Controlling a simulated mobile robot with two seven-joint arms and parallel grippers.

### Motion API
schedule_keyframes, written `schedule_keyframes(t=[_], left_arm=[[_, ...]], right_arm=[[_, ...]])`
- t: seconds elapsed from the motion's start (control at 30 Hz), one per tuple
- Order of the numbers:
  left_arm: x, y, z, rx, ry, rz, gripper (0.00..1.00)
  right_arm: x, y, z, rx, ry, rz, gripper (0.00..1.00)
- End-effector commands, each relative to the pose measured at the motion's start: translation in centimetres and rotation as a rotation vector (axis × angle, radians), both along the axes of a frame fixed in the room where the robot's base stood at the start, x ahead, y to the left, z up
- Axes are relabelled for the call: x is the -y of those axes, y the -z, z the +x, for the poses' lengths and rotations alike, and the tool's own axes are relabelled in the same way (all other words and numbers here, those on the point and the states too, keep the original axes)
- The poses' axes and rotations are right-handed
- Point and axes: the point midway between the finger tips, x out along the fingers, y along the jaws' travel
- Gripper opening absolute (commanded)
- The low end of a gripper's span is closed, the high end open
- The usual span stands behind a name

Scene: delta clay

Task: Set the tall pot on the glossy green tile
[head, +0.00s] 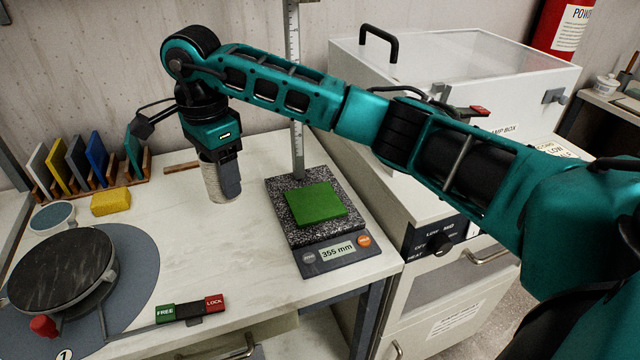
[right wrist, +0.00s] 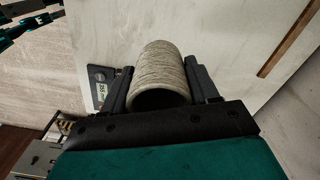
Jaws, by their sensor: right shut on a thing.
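The tall pot (head: 212,182) is a pale, ribbed cylinder. My right gripper (head: 222,178) is shut on it from above, left of the measuring stand. In the right wrist view the pot (right wrist: 160,72) sits between the two dark fingers, its dark open end towards the camera. I cannot tell whether its base touches the table. The glossy green tile (head: 314,204) lies flat on the speckled stone plate (head: 282,232) of the stand, with nothing on it.
The stand's upright scale (head: 294,90) rises behind the tile, and its display (head: 337,252) reads 355 mm. A yellow sponge (head: 111,202), a rack of coloured tiles (head: 75,165) and a turntable (head: 62,268) are at left. A clear-lidded box (head: 460,75) stands at right.

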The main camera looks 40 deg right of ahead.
Motion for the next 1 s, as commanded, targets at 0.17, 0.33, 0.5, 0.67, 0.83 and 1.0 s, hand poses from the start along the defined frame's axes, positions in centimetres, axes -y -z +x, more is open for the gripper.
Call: schedule_keyframes(t=[0.17, 0.33, 0.5, 0.67, 0.83, 1.0], left_arm=[[0.0, -0.7, -0.2, -0.005, -0.001, 0.0, 0.0], [0.0, -1.1, -0.2, -0.006, -0.001, 0.0, 0.0], [-0.1, -1.5, -0.2, -0.006, -0.002, 0.001, 0.0], [-0.1, -1.8, -0.2, -0.006, -0.002, 0.001, 0.0], [-0.1, -1.9, -0.2, -0.005, -0.001, 0.001, 0.0], [-0.1, -2.0, -0.1, -0.003, -0.001, 0.0, 0.0]], right_arm=[[5.1, -0.2, -1.2, -0.001, 0.007, -0.002, 0.27], [9.5, -0.1, -2.3, -0.002, 0.007, -0.001, 0.27], [13.3, -0.2, -3.2, -0.002, 0.005, -0.003, 0.27], [15.6, 0.4, -3.9, -0.005, 0.001, -0.001, 0.27], [15.4, 2.6, -3.8, -0.003, 0.001, 0.001, 0.27], [15.4, 4.1, -3.8, -0.004, 0.001, 0.0, 0.27]])
